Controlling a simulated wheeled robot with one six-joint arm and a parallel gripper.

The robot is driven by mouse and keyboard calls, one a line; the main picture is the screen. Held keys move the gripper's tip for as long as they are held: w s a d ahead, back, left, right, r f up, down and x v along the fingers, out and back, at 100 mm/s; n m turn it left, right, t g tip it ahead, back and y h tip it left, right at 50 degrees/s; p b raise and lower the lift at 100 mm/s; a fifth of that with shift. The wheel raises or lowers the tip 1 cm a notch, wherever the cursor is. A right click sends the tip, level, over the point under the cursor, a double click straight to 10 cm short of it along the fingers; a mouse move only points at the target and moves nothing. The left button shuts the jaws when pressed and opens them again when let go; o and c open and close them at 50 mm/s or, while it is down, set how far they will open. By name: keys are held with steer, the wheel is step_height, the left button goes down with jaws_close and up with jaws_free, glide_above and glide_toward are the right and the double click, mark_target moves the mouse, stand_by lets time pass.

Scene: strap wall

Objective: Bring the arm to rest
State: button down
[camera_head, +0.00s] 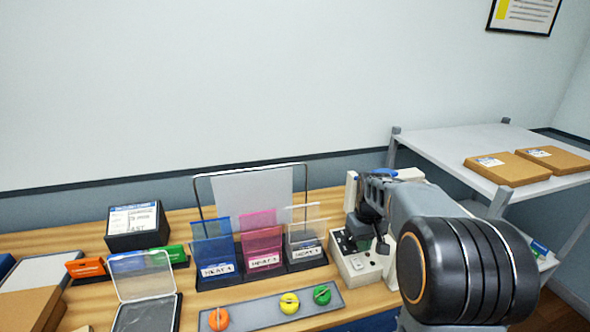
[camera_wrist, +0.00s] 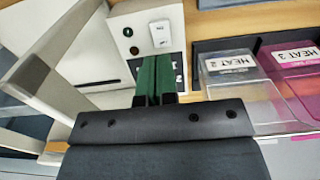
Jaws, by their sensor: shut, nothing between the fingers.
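My arm reaches in from the right in the head view, with a large dark joint in front. My gripper (camera_head: 382,248) hangs over a white device (camera_head: 358,268) on the wooden bench. In the wrist view, the gripper's green fingers (camera_wrist: 157,62) are pressed together with nothing between them. They point at the face of the white device (camera_wrist: 140,22), which has a small switch and a dark panel. I cannot tell if the fingertips touch it.
Blue, pink and clear pockets (camera_head: 262,248) stand left of the device. A grey strip (camera_head: 262,315) with orange, yellow and green knobs lies in front. An open clear-lidded case (camera_head: 145,280) is further left. A grey shelf (camera_head: 450,145) with brown boxes (camera_head: 507,168) stands right.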

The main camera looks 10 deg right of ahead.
steer(key=shift+s+a+f+m, duration=0.15)
steer(key=shift+s+f+m, duration=0.25)
steer(key=shift+s, duration=0.15)
steer(key=shift+s+a+f+m, duration=0.15)
steer(key=shift+s+f+m, duration=0.15)
steer(key=shift+s+f, duration=0.15)
steer(key=s+a+r+t, duration=0.2)
steer(key=s+a, duration=0.2)
steer(key=s, duration=0.3)
steer(key=s+a+r+t, duration=0.2)
steer(key=s+a+r, duration=0.1)
steer(key=s+a, duration=0.2)
steer(key=shift+s+r, duration=0.35)
steer(key=shift+s, duration=0.7)
steer(key=shift+d, duration=0.15)
